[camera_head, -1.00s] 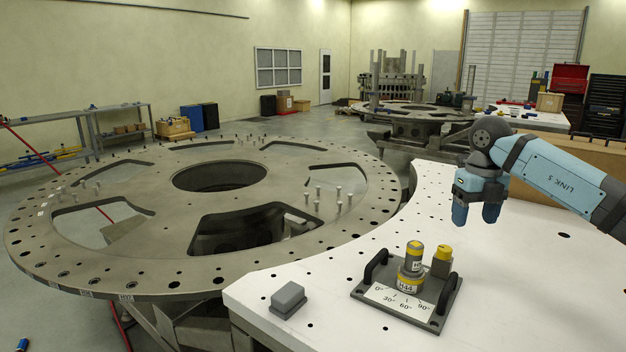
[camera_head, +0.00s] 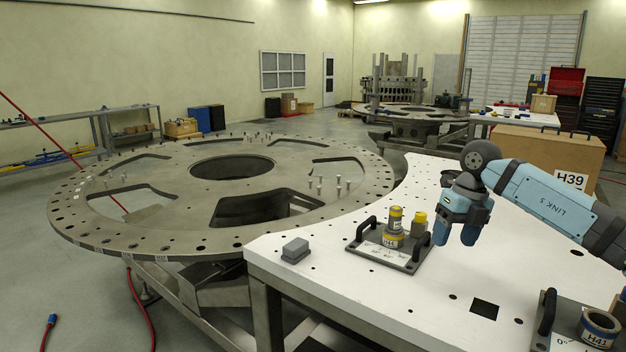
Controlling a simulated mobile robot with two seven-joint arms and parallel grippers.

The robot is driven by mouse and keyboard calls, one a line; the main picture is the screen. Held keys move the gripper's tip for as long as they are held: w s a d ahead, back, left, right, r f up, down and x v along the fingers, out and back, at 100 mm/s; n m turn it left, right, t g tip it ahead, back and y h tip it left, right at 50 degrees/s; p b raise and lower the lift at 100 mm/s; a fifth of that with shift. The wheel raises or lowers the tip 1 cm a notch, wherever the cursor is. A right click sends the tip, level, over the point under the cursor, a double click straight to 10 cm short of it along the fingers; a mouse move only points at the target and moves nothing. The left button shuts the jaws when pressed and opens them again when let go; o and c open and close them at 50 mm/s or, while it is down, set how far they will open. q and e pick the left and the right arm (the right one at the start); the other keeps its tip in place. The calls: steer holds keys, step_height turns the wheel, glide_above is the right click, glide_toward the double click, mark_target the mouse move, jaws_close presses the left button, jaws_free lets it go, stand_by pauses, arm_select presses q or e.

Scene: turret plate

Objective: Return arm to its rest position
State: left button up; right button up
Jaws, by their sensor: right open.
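My right arm comes in from the right, with a blue link marked LINK 5. My right gripper (camera_head: 456,240) points down above the white table (camera_head: 340,295), open and empty. It is to the right of a dark plate with two handles (camera_head: 378,262). The gripper appears apart from both. My left gripper is not in view.
A large round turret plate (camera_head: 170,222) with openings and upright pins fills the left. A grey block (camera_head: 295,248) lies near the table's front left corner. A second handled plate holds a ring marked H41 (camera_head: 598,326) at lower right. A box marked H39 (camera_head: 545,152) stands behind my arm.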

steer(key=a+f+n+g+y, duration=0.1)
steer(key=a+f+y, duration=0.2)
steer(key=a+f, duration=0.4)
steer(key=s+a+f+m+t+y, duration=0.2)
steer(key=s+a+f+m+y, duration=0.15)
steer(key=s+a+y, duration=0.45)
steer(key=s+a+f+m+t+y, duration=0.25)
steer(key=s+a+m+y, duration=0.2)
steer(key=a+y, duration=0.45)
steer(key=s+d+f+m+t+h, duration=0.4)
steer(key=s+d+f+m+h, duration=0.3)
steer(key=s+f+m+h, duration=0.5)
steer(key=s+d+f+m+t+h, duration=0.5)
steer(key=s+f+m, duration=0.5)
steer(key=f+m, duration=0.6)
arm_select(q)
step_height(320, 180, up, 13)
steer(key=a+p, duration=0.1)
steer(key=p, duration=1.4)
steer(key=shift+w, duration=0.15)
arm_select(e)
step_height(320, 180, up, 14)
steer(key=s+d+g+h, duration=0.1)
steer(key=d, duration=0.1)
steer(key=shift+s+d+h, duration=0.15)
steer(key=shift+d+h, duration=0.15)
